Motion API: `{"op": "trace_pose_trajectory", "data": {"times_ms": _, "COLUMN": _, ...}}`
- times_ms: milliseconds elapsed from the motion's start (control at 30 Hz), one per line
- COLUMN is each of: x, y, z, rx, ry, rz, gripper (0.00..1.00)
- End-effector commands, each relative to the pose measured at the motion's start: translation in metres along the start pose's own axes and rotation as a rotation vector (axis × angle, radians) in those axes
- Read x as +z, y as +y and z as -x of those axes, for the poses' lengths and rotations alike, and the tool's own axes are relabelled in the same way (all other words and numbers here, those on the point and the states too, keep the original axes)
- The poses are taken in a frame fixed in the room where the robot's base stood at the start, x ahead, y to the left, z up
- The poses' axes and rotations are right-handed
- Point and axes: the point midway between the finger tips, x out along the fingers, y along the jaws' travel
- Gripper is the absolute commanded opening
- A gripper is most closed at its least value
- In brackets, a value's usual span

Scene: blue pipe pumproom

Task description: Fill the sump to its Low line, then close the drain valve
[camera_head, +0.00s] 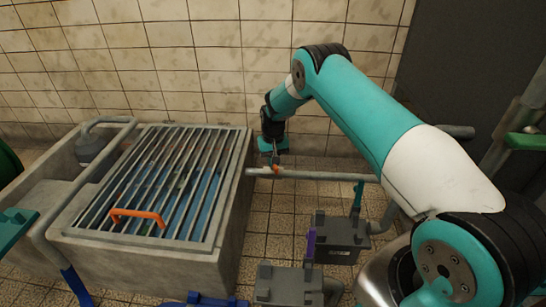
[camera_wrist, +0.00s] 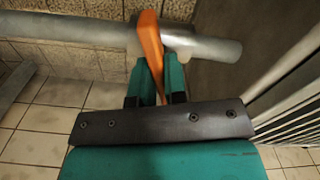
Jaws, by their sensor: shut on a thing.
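The concrete sump (camera_head: 120,262) stands at the left in the head view under a metal grate with an orange handle (camera_head: 137,217). Blue water (camera_head: 200,205) shows between the bars; I cannot make out a Low line. A grey pipe (camera_head: 325,176) runs right from the sump's side and carries a small orange lever (camera_head: 277,169). In the wrist view the orange lever (camera_wrist: 150,42) stands across the grey pipe (camera_wrist: 70,30). My gripper (camera_wrist: 156,68) is shut on the lever, a teal finger on each side. In the head view my gripper (camera_head: 273,158) is just above the pipe.
Grey box-like units (camera_head: 340,238) stand on the tiled floor right of the sump, one beside a purple lever (camera_head: 311,245). A teal lever (camera_head: 358,195) rises near the pipe's right end. A tiled wall (camera_head: 210,60) closes the back. A green handle (camera_head: 525,141) is at far right.

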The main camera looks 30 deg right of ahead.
Motion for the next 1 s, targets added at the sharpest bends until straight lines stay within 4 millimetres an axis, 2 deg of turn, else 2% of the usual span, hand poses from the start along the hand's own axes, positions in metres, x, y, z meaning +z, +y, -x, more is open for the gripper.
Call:
{"op": "trace_pose_trajectory", "data": {"times_ms": 200, "x": -0.001, "y": 0.000, "z": 0.000, "rx": 0.000, "ry": 0.003, "rz": -0.001, "gripper": 0.00}}
{"op": "trace_pose_trajectory", "data": {"times_ms": 233, "x": -0.001, "y": 0.000, "z": 0.000, "rx": 0.000, "ry": 0.003, "rz": -0.002, "gripper": 0.20}}
{"op": "trace_pose_trajectory", "data": {"times_ms": 300, "x": -0.001, "y": 0.000, "z": 0.000, "rx": 0.000, "ry": 0.002, "rz": -0.002, "gripper": 0.36}}
{"op": "trace_pose_trajectory", "data": {"times_ms": 333, "x": -0.001, "y": 0.000, "z": 0.000, "rx": 0.000, "ry": 0.002, "rz": -0.002, "gripper": 0.38}}
{"op": "trace_pose_trajectory", "data": {"times_ms": 667, "x": -0.001, "y": 0.000, "z": 0.006, "rx": 0.000, "ry": 0.002, "rz": -0.003, "gripper": 0.38}}
{"op": "trace_pose_trajectory", "data": {"times_ms": 767, "x": -0.001, "y": 0.000, "z": 0.020, "rx": 0.000, "ry": 0.003, "rz": -0.003, "gripper": 0.38}}
{"op": "trace_pose_trajectory", "data": {"times_ms": 1000, "x": -0.001, "y": 0.000, "z": 0.079, "rx": 0.000, "ry": 0.003, "rz": -0.003, "gripper": 0.38}}
